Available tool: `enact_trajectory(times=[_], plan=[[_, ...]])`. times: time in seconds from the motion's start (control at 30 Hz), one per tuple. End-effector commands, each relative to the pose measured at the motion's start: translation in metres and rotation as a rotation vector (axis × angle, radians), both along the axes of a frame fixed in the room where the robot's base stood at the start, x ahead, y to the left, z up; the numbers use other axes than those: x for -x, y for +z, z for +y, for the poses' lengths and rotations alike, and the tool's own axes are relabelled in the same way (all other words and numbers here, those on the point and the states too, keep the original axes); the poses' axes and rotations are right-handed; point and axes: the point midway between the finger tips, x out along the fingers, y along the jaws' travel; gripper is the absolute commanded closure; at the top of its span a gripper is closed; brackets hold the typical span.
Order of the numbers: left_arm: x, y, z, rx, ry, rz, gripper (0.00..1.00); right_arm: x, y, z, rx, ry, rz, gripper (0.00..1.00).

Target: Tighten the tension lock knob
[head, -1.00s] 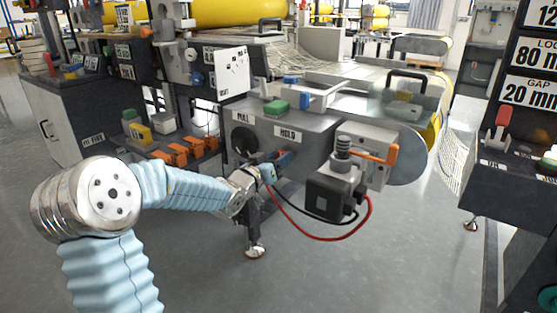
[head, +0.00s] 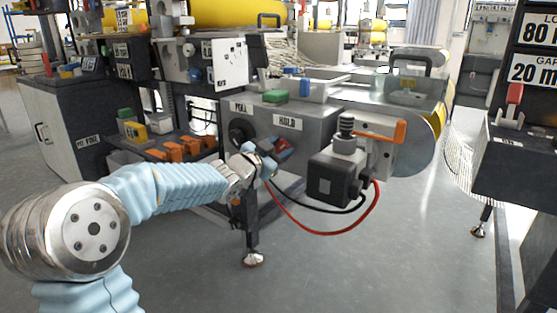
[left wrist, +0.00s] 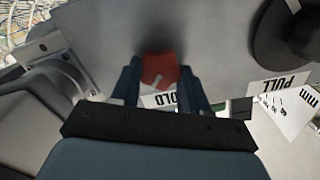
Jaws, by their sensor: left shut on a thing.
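The red knob (left wrist: 160,70) sits on the grey machine panel below the HOLD label. It has a small pale mark. In the left wrist view it is between the two dark blue fingers of my left gripper (left wrist: 160,84), which is shut on it. In the head view my left gripper (head: 278,151) reaches the panel front from the left, and a bit of the red knob (head: 285,154) shows between the fingers. The knob's base is hidden. My right gripper is not in view.
A large black knob (head: 240,132) is on the same panel, under the PULL label (head: 240,107). The floor (head: 370,265) in front is clear.

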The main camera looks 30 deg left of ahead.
Motion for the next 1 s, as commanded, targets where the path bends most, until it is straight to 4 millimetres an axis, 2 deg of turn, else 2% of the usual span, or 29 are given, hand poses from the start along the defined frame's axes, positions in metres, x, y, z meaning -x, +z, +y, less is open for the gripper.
enact_trajectory(times=[0.03,0.5,1.0], plan=[[0.0,-0.005,0.0,-0.044,-0.001,-0.005,0.86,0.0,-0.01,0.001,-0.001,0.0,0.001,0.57],[0.0,-0.005,-0.002,-0.483,-0.001,-0.037,0.86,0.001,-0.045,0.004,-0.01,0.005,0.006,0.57],[0.0,-0.005,-0.003,-0.786,-0.002,-0.061,0.86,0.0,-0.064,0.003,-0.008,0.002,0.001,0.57]])
